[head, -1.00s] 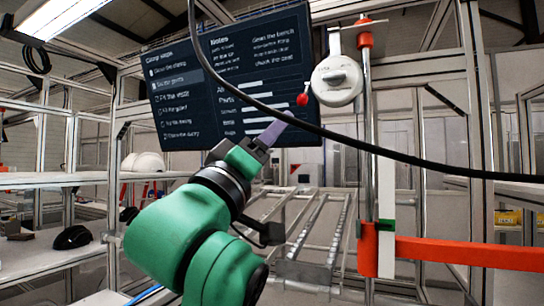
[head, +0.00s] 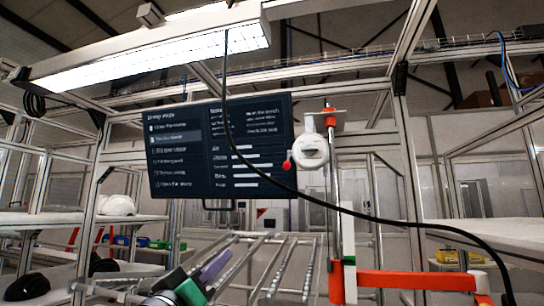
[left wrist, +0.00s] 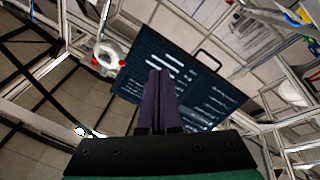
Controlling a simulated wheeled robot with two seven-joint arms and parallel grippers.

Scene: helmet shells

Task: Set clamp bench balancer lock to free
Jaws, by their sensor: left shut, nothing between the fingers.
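The balancer (head: 313,152), a white round housing with a red knob (head: 287,164) on its left side, hangs beside an upright post in the head view. The balancer also shows at the upper left of the left wrist view (left wrist: 107,54). The lock's setting is too small to read. My left gripper (head: 214,265), with purple fingers, is low in the head view, left of and below the balancer and apart from it. Its fingers (left wrist: 161,78) are together and empty in the left wrist view. My right gripper is not in view.
A dark screen (head: 220,150) with a step list stands left of the balancer. A black cable (head: 375,217) hangs across in front of the post. An orange-red arm (head: 415,280) runs right from the post's foot. A roller rack (head: 280,262) lies below the screen.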

